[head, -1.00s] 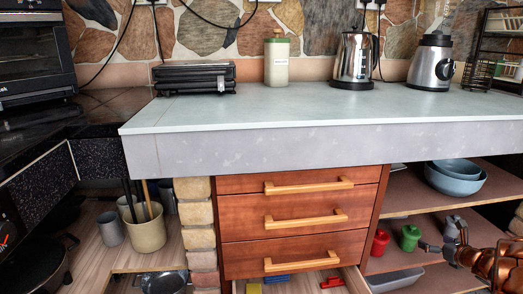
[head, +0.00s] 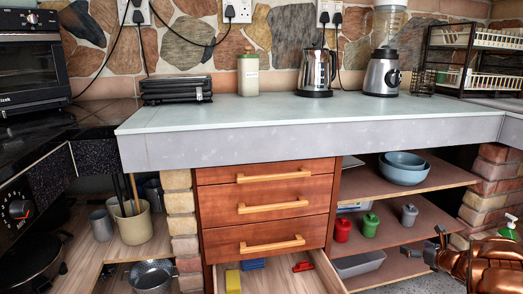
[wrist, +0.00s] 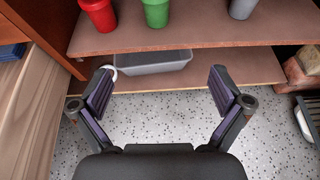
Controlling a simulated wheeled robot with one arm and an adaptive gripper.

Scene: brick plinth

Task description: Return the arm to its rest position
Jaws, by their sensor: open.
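My gripper (wrist: 162,88) is open and empty in the wrist view, its two dark fingers spread over the speckled floor in front of the shelf unit. In the head view my copper-coloured arm (head: 498,268) is at the lower right, folded low, with the gripper end (head: 441,250) in front of the lower shelves. The gripper is apart from the red canister (head: 342,230), the green canister (head: 370,225) and the grey canister (head: 409,215), which stand on the middle shelf.
An open drawer (head: 333,275) juts out below three shut drawers, holding yellow, blue and red items. A grey tray (wrist: 152,62) lies on the bottom shelf. Blue bowls (head: 404,170) stand on the upper shelf. A brick pillar (head: 487,190) is at right. Floor near the gripper looks clear.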

